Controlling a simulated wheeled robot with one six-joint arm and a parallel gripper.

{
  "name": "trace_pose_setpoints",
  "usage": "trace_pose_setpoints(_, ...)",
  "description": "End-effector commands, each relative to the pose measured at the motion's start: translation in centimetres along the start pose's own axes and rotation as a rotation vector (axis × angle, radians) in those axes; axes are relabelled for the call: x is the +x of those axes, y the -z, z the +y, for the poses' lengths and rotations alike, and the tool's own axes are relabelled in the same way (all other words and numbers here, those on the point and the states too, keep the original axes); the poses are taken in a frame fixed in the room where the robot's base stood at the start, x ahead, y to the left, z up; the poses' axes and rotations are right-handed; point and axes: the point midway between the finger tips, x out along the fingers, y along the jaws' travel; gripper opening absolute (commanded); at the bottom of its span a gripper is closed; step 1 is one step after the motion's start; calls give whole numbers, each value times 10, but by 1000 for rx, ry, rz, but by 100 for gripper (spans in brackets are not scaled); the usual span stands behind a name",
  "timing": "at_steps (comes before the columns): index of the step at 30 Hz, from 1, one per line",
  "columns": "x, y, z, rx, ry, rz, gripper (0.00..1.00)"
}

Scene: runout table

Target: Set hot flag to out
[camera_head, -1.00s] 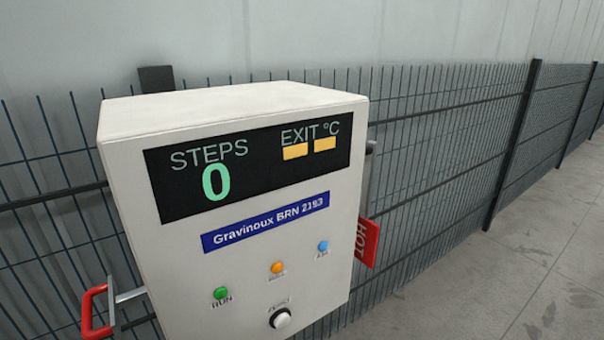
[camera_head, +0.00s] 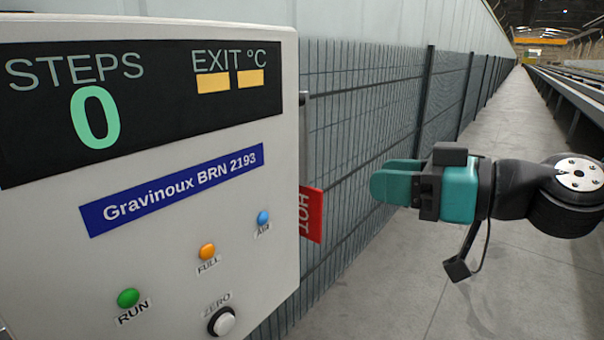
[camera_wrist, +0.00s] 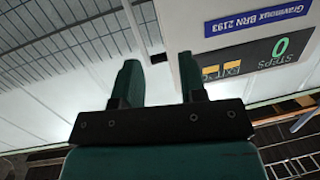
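The hot flag (camera_head: 311,213) is a red plate with white "HOT" lettering turned sideways. It shows at the right side of the white control box, standing out past its edge, and part of it may be hidden behind the box. My gripper (camera_head: 380,179) is teal and black, to the right of the flag and slightly higher in the head view, with a visible gap between them. Its fingers point left toward the box. In the wrist view my gripper (camera_wrist: 160,68) has its two fingers spread, with nothing between them. I cannot make out the flag in the wrist view.
The control box (camera_head: 180,265) carries a display (camera_head: 150,115) reading STEPS 0, colored lamps and a ZERO knob (camera_head: 222,321). A mesh fence (camera_head: 365,120) runs behind it. The concrete floor (camera_head: 420,300) to the right is clear; long rollers or tables (camera_head: 570,95) stand farther right.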

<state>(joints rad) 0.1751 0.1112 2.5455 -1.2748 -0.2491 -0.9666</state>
Motion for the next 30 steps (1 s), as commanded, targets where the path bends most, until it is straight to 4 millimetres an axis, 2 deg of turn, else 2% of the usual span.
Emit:
trace_pose_setpoints(1,-2,-5,15,-12,-49,56,38)
trace_pose_setpoints(4,-6,4,31,-39,-107,125,38)
trace_pose_setpoints(8,1,14,35,-45,-120,144,38)
trace_pose_setpoints(11,16,18,36,-43,-118,140,38)
trace_pose_setpoints(24,114,31,47,-49,-118,139,38)
trace_pose_setpoints(30,146,34,52,-49,-120,138,38)
